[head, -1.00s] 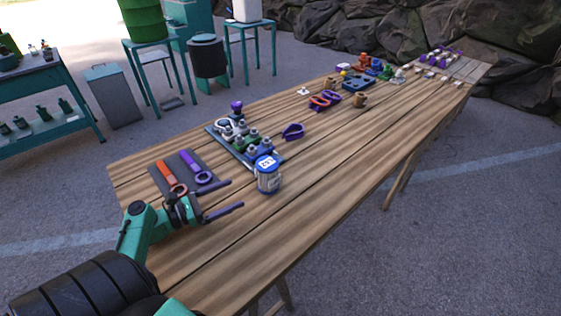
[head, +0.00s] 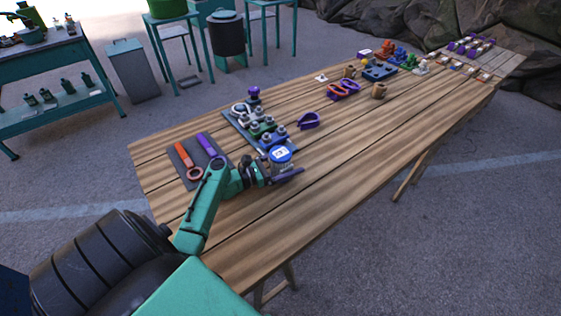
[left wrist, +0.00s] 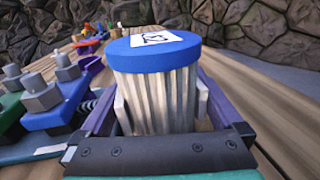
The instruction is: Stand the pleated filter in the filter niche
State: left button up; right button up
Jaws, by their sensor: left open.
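The pleated filter (head: 281,157) stands upright on the wooden table, with a blue cap and a white label on top. In the left wrist view the filter (left wrist: 160,100) shows its white pleated side below the cap. My left gripper (head: 280,170) is open, with its two fingers on either side of the filter. In the left wrist view I cannot tell whether the pads touch it. I cannot make out the filter niche for certain. My right gripper is not in view.
A board with several bolts and blocks (head: 258,128) lies just behind the filter. A dark mat with an orange and a purple wrench (head: 190,170) lies to the left. A purple scoop-like part (head: 308,121) lies further right. The table's front right (head: 350,170) is clear.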

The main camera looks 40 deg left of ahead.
pick_arm(q)
jog(key=shift+w+f, duration=0.1)
grip_shut()
